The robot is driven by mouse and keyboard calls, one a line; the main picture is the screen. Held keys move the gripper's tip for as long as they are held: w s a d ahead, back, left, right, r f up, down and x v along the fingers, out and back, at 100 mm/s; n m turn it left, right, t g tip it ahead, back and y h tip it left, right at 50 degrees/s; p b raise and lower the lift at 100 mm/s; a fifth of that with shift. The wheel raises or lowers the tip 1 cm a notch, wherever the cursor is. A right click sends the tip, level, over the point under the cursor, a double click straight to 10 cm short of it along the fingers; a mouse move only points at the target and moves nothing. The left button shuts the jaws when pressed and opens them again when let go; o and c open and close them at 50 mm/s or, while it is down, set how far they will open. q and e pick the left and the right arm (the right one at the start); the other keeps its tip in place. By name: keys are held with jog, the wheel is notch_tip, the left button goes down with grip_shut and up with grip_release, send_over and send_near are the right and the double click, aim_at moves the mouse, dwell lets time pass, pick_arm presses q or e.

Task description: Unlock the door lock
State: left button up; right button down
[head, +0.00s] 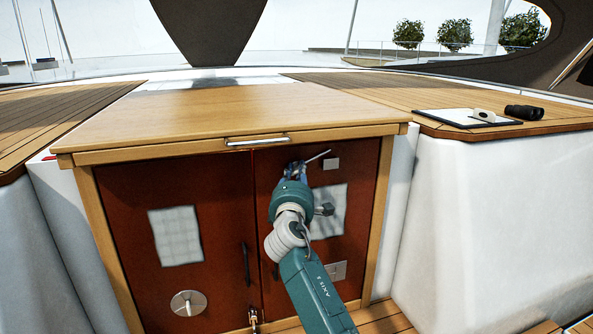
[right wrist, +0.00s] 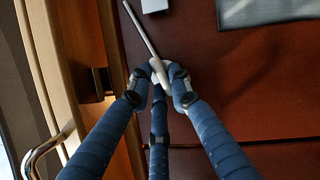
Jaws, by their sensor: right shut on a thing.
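The red-brown double doors (head: 222,190) stand closed in a wooden frame. My right gripper (head: 294,172) is at the top of the right door, near the seam. In the right wrist view its blue fingers (right wrist: 160,85) are shut around the rounded grey end of a slim metal lever (right wrist: 140,30). The lever (head: 318,156) also shows in the head view, pointing up and right from the fingers. Whether it is fixed to the door I cannot tell, as the fingers hide its base. A small brass-coloured fitting (head: 254,316) is low at the door seam. My left gripper is not in view.
A wooden top with a metal handle (head: 257,141) overhangs the doors. Dark door pulls (head: 245,263) flank the seam. White cockpit walls (head: 500,215) stand on both sides. Binoculars (head: 523,112) and a clipboard (head: 455,118) lie on the right deck.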

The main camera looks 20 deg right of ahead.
jog(key=shift+d+r+m+g+p, duration=0.15)
jog(key=shift+m+g+p, duration=0.55)
jog(key=shift+m, duration=1)
jog(key=c, duration=1.7)
grip_release()
jog(key=shift+o, duration=0.2)
jog(key=shift+s, duration=0.15)
jog(key=v, duration=1.1)
jog(key=shift+s, duration=0.35)
